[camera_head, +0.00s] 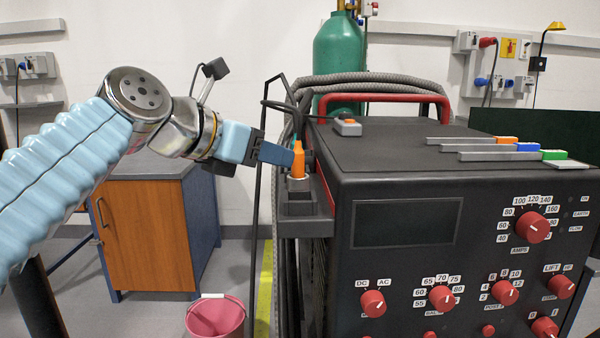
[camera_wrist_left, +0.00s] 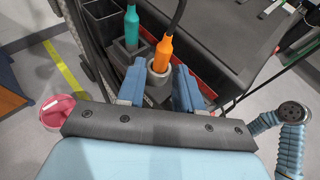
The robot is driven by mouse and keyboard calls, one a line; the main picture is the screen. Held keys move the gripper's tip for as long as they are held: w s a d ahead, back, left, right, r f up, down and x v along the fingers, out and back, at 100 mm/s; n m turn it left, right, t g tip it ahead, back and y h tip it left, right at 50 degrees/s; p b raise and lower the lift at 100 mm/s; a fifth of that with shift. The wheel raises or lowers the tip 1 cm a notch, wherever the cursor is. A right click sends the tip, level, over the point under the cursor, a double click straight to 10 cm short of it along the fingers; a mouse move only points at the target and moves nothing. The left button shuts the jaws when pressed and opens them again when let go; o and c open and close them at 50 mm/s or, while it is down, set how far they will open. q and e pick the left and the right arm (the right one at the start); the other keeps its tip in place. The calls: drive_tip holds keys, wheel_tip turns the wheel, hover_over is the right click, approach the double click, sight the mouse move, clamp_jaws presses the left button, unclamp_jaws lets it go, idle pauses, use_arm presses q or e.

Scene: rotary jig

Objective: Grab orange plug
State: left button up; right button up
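The orange plug (camera_head: 298,158) stands upright in a grey socket on the holder (camera_head: 305,226) at the left side of the black welding machine. It also shows in the left wrist view (camera_wrist_left: 162,53), with a dark cable rising from its top. My left gripper (camera_head: 288,156) reaches in from the left at the plug's height. In the left wrist view its two blue fingers (camera_wrist_left: 159,84) are apart, one to each side of the plug's socket, with a gap visible between them. I cannot tell whether a finger touches the plug. My right gripper is not in view.
A teal plug (camera_wrist_left: 131,28) stands in a neighbouring socket, close to the left finger. Dark cables and a grey hose (camera_head: 385,82) run beside the machine (camera_head: 400,180), which has a red handle (camera_head: 385,98). A pink bucket (camera_head: 216,316) stands on the floor.

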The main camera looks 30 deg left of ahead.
sight(298, 161)
use_arm(q)
drive_tip(key=x, duration=0.6)
drive_tip(key=shift+w+d, duration=0.15)
drive_tip(key=shift+d, duration=0.1)
clamp_jaws()
